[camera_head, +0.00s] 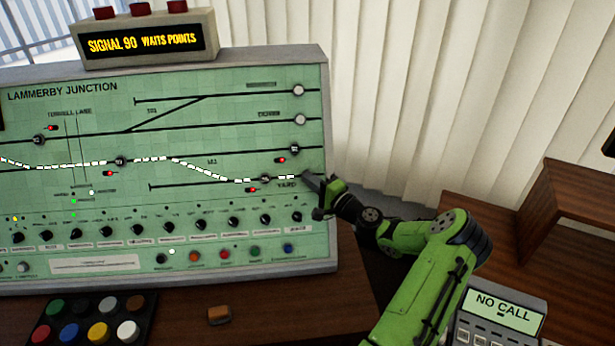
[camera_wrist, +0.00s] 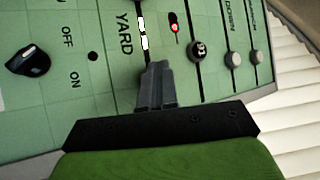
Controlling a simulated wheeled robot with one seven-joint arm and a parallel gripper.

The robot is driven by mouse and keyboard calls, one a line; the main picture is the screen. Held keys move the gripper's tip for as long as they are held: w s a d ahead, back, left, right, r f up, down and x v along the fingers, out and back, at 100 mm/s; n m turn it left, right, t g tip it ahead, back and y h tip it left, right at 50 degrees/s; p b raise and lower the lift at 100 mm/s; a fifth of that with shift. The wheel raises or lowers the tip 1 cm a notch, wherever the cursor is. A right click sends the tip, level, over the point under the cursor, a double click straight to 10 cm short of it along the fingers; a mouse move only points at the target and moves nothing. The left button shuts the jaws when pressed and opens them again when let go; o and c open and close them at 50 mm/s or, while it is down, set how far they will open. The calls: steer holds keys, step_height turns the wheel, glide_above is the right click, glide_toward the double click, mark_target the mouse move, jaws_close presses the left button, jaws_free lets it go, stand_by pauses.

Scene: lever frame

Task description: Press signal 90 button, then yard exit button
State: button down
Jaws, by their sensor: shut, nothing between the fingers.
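The green panel (camera_head: 110,185) carries a black track diagram. A white-lit route (camera_head: 190,163) runs from its left edge to the yard line (camera_head: 287,178); its lit end also shows in the wrist view (camera_wrist: 143,30). The display (camera_head: 145,43) reads "SIGNAL 90 WAITS POINTS". My gripper (camera_head: 312,179) is shut and empty at the right end of the yard line, and its fingertips show in the wrist view (camera_wrist: 157,68). They cover that end, so the yard exit button is hidden. I cannot tell whether they touch it. No button legibly labelled signal 90 shows.
Close beside my fingers is a dark round button (camera_wrist: 198,50), then two pale buttons (camera_wrist: 233,58). A row of dark knobs (camera_head: 167,227) runs below the diagram. A tray of coloured caps (camera_head: 90,318) and a brown block (camera_head: 219,314) lie on the desk. A "NO CALL" unit (camera_head: 500,312) stands right.

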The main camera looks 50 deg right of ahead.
steer(key=shift+s+a+r, duration=0.4)
steer(key=shift+s+a, duration=0.05)
steer(key=shift+s, duration=0.1)
steer(key=s+a+r, duration=0.1)
steer(key=s+a+r+p, duration=0.1)
steer(key=s, duration=0.1)
steer(key=shift+s+a+r, duration=0.15)
steer(key=shift+s+a, duration=0.05)
steer(key=shift+a, duration=0.2)
stand_by(0.6)
